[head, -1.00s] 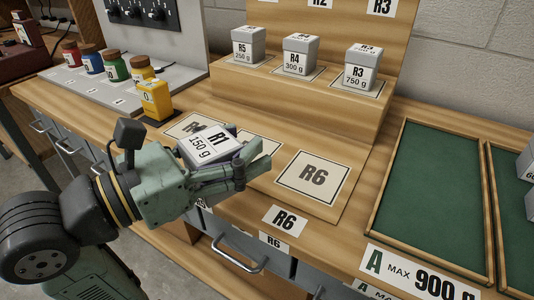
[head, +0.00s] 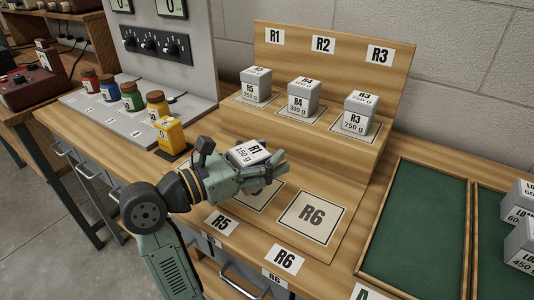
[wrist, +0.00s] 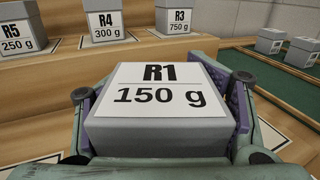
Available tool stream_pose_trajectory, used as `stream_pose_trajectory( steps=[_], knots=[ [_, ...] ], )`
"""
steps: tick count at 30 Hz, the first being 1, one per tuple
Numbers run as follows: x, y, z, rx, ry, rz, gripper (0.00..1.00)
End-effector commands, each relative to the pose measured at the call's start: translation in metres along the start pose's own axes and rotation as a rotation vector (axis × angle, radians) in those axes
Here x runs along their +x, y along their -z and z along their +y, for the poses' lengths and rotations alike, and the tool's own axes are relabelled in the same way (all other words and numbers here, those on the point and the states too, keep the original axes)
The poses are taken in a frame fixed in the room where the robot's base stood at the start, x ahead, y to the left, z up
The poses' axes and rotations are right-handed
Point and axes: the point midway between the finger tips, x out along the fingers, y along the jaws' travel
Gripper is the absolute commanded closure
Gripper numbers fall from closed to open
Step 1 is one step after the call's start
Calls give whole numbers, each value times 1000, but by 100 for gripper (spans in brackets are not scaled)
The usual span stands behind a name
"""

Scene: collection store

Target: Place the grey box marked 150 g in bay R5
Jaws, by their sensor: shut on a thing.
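The grey box marked R1, 150 g (head: 247,153) is held in my gripper (head: 268,174), label side up. In the wrist view the box (wrist: 160,129) sits between both fingers. The bay R5 square (head: 262,196) is on the lower level, partly hidden by my gripper; its R5 tag (head: 222,221) is on the front edge. No box shows on the visible part of this square. The held box is above the lower level, near the step; its exact height is unclear.
The upper step holds grey boxes R5 250 g (head: 256,86), R4 300 g (head: 304,97) and R3 750 g (head: 360,114). The bay R6 square (head: 312,215) is bare. A green-lined tray (head: 417,225) is right; more boxes (head: 520,240) stand beyond.

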Motion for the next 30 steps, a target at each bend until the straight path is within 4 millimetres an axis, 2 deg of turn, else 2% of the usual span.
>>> stream_pose_trajectory(
  steps=[7,12,15,28,29,30],
  knots=[
    [18,0,17,-2,3,0,75],
    [16,27,17,-6,-1,0,75],
    [16,35,17,-2,-1,-1,75],
    [16,42,17,1,-1,-1,75],
    [16,42,17,0,-1,0,42],
    [16,41,17,0,0,0,40]
  ],
)
